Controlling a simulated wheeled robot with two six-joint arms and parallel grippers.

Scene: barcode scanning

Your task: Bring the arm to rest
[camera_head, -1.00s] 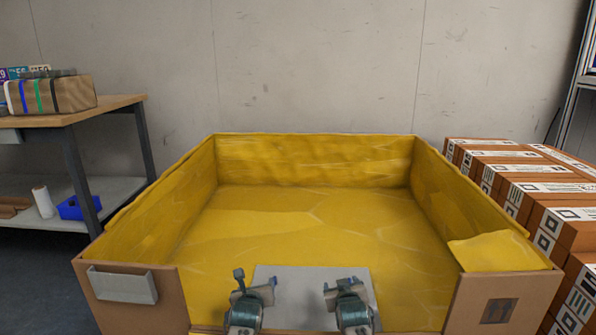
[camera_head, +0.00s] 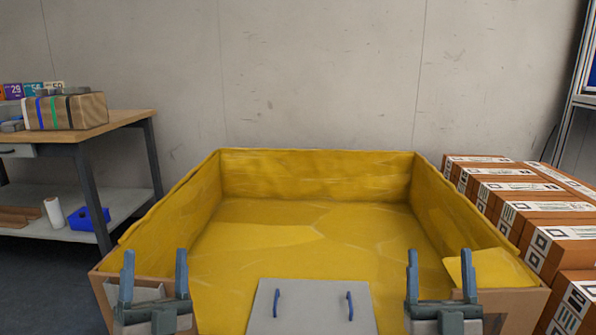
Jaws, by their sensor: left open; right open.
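My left gripper (camera_head: 154,278) is at the lower left, in front of the bin's left front corner. Its two fingers point up and stand wide apart, with nothing between them. My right gripper (camera_head: 438,278) is at the lower right, in front of the bin's right front corner. It is also open and empty, fingers up. Both arms show only at the bottom edge of the head view.
A large yellow-lined bin (camera_head: 315,173) stands ahead, its visible floor empty. A grey plate (camera_head: 312,312) with two blue handles lies between my grippers. Labelled brown boxes (camera_head: 548,222) are stacked at right. A workbench (camera_head: 120,119) with a strapped package (camera_head: 66,111) stands at left.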

